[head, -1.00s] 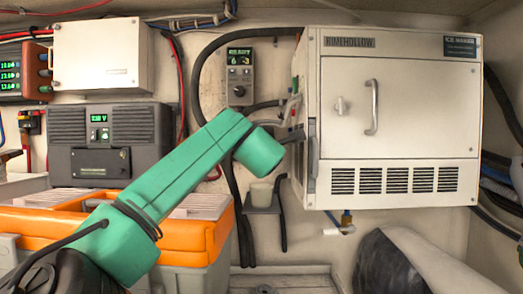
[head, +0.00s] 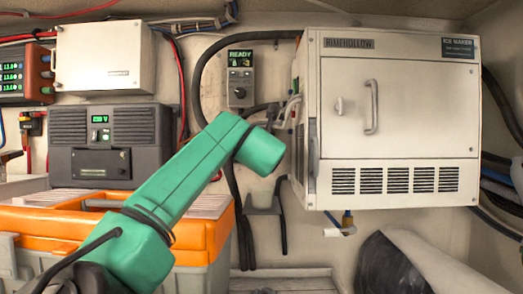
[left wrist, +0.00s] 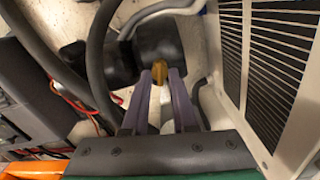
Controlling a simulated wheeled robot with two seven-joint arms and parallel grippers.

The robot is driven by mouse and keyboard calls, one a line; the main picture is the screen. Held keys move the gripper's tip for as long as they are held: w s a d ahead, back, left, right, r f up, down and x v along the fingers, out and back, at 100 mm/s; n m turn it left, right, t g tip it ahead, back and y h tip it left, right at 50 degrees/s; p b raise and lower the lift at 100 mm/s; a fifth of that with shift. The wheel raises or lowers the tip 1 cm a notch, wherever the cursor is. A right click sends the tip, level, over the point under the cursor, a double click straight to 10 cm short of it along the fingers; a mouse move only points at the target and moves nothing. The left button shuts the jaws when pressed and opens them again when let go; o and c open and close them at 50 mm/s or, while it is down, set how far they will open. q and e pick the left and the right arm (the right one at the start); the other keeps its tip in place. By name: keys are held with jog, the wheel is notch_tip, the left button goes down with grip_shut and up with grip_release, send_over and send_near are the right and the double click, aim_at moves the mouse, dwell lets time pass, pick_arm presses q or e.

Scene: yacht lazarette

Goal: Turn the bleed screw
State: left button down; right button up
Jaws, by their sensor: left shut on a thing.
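The bleed screw appears as a small brass-coloured knob (left wrist: 160,72) in the left wrist view. My left gripper (left wrist: 160,80) has its two dark fingers closed on either side of it, against a dark fitting behind. In the head view my left gripper (head: 276,117) reaches to the left side of the white ice maker (head: 398,130), beside its hoses. The screw is too small and covered to make out there. My right gripper is not in view.
A control panel reading READY (head: 240,78) hangs left of the ice maker. A small grey bracket (head: 263,208) is on the wall below my gripper. Thick black hoses (head: 200,85) run close by. An orange-topped case (head: 215,236) stands under my left arm.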

pick_arm(q)
jog(key=shift+d+f+n, duration=0.15)
jog(key=shift+f+n, duration=0.15)
jog(key=shift+n, duration=0.8)
jog(key=c, duration=0.7)
grip_release()
jog(key=shift+r, duration=0.15)
